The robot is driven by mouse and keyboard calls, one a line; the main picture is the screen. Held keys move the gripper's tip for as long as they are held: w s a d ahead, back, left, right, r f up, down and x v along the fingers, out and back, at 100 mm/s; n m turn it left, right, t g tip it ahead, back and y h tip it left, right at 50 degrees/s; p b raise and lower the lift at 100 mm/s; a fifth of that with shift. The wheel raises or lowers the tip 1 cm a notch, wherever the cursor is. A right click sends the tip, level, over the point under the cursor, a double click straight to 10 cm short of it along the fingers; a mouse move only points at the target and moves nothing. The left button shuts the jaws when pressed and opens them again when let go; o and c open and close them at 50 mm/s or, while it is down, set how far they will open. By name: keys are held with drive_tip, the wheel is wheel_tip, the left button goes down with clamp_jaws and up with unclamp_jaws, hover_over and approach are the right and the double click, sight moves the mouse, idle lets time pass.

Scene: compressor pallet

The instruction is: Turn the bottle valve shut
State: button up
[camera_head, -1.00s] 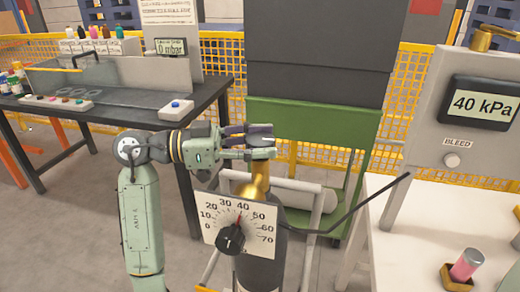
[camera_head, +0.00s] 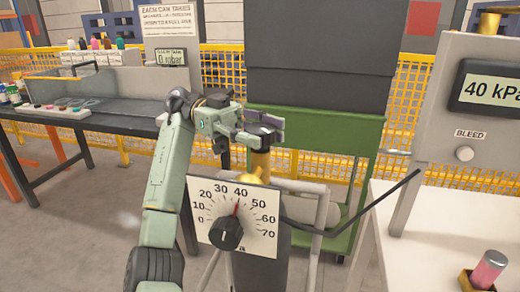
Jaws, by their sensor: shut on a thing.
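The gas bottle (camera_head: 274,240) is a dark grey cylinder standing at the centre. Its brass valve (camera_head: 260,164) rises from the top, with a grey hand knob on its upper end mostly hidden by my fingers. My gripper (camera_head: 262,130) reaches in from the left and is shut on this valve knob.
A green-framed dark cabinet (camera_head: 322,130) stands behind the bottle. At right, a grey panel (camera_head: 430,125) reads 40 kPa above a BLEED knob (camera_head: 464,154). A black hose (camera_head: 350,221) runs from the bottle to the right. A dark workbench (camera_head: 120,122) is at left.

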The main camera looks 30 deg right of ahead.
drive_tip(key=shift+f+m+y+b, duration=0.1)
drive_tip(key=shift+m+y+b, duration=0.4)
drive_tip(key=shift+y+b, duration=0.3)
drive_tip(key=o, duration=1.2)
drive_tip(key=shift+r+h+p, duration=0.25)
drive_tip(key=shift+h+p, duration=0.05)
drive_tip(key=shift+p, duration=0.4)
